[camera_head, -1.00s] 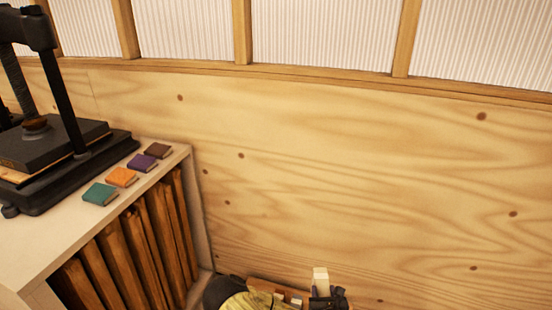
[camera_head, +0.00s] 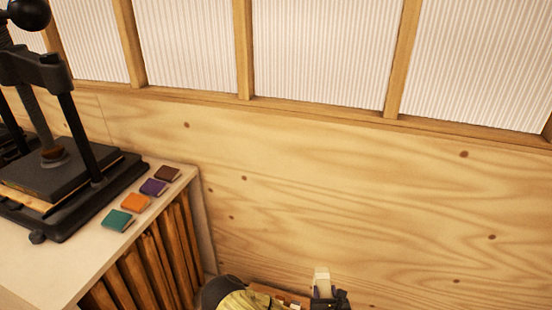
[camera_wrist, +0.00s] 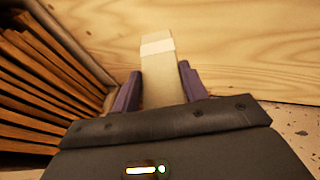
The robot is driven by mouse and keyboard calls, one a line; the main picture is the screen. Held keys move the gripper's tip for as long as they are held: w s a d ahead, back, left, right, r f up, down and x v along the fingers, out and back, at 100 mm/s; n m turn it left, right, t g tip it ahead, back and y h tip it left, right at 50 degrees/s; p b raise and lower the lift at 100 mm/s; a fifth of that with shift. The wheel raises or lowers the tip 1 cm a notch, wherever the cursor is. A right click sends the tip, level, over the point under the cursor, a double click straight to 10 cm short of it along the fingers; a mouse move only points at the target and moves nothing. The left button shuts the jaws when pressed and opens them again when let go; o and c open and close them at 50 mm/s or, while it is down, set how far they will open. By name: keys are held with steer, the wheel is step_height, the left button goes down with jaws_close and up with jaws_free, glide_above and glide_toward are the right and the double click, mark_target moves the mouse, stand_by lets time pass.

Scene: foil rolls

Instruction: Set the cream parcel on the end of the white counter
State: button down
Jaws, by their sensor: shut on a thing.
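The cream parcel (camera_wrist: 160,75) is a small upright block with a paler band near its top. In the wrist view it stands between the two purple fingers of my gripper (camera_wrist: 160,90), which is shut on it. In the head view the parcel (camera_head: 322,280) shows at the bottom edge, with my dark gripper (camera_head: 328,298) around its lower part. The white counter (camera_head: 60,260) is at the left of the head view. The parcel is to the right of the counter's end and apart from it, in front of the plywood wall.
A black press (camera_head: 60,170) stands on the counter. Teal (camera_head: 118,219), orange (camera_head: 135,202), purple (camera_head: 154,187) and brown (camera_head: 168,173) small books lie along its right edge. Wooden boards (camera_wrist: 40,85) stand under the counter top. A plywood wall (camera_head: 340,190) closes off the back.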

steer(key=shift+s+r, duration=0.15)
steer(key=shift+r, duration=0.6)
steer(key=shift+f, duration=0.15)
steer(key=f, duration=0.2)
steer(key=s+f, duration=0.1)
steer(key=f, duration=0.2)
steer(key=shift+s+f, duration=0.25)
steer(key=shift+f, duration=0.05)
steer(key=shift+w, duration=0.1)
